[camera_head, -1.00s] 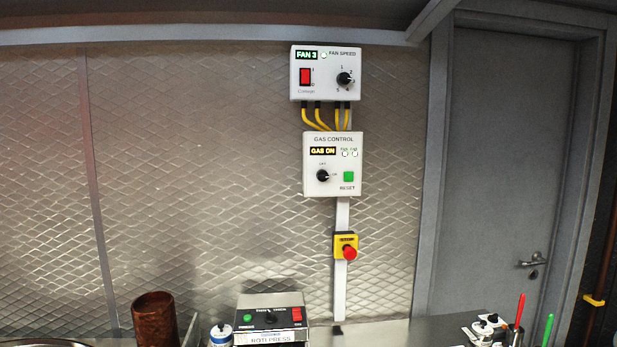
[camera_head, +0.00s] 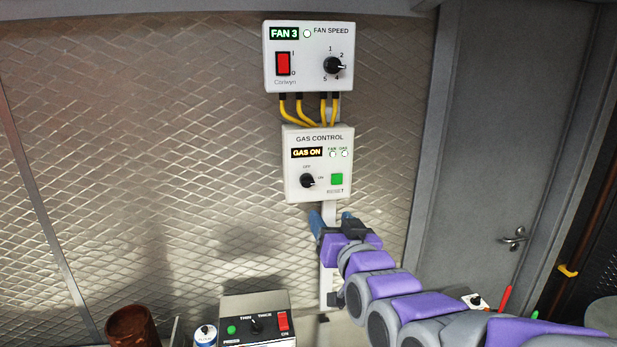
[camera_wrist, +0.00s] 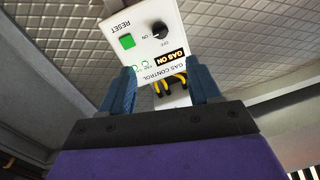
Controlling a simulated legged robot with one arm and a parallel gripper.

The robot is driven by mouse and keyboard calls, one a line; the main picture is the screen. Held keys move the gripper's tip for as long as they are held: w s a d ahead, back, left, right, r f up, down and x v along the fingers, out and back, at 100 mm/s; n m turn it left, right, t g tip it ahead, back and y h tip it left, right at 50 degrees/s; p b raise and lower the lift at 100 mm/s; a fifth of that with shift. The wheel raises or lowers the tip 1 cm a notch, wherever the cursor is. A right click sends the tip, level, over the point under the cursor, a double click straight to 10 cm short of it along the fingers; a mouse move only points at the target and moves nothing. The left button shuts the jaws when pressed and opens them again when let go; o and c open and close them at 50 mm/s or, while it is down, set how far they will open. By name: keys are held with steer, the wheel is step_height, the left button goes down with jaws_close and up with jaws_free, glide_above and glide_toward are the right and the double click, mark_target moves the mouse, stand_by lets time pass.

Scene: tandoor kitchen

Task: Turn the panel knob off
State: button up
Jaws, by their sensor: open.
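The gas control panel (camera_head: 318,145) is a white box on the wall. Its display reads GAS ON, and its black knob (camera_head: 307,181) sits at lower left, beside OFF and ON marks, with a green reset button (camera_head: 337,179) to its right. In the wrist view the panel appears upside down, with the knob (camera_wrist: 160,30) beyond my fingertips. My gripper (camera_head: 331,218) is open and empty, just below the panel and apart from the knob. Its two blue fingers (camera_wrist: 160,85) frame the panel's lettering in the wrist view.
A fan speed box (camera_head: 309,56) with its own black knob and red switch is above, joined by yellow cables (camera_head: 311,109). A roti press (camera_head: 254,318), a white jar (camera_head: 205,335) and a brown cylinder (camera_head: 133,326) stand below. A grey door (camera_head: 500,140) is at right.

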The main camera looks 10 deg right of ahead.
mark_target(308, 186)
steer(key=w, duration=0.5)
steer(key=w+a+p, duration=0.1)
steer(key=w, duration=1.1)
steer(key=shift+a, duration=0.15)
steer(key=c, duration=1)
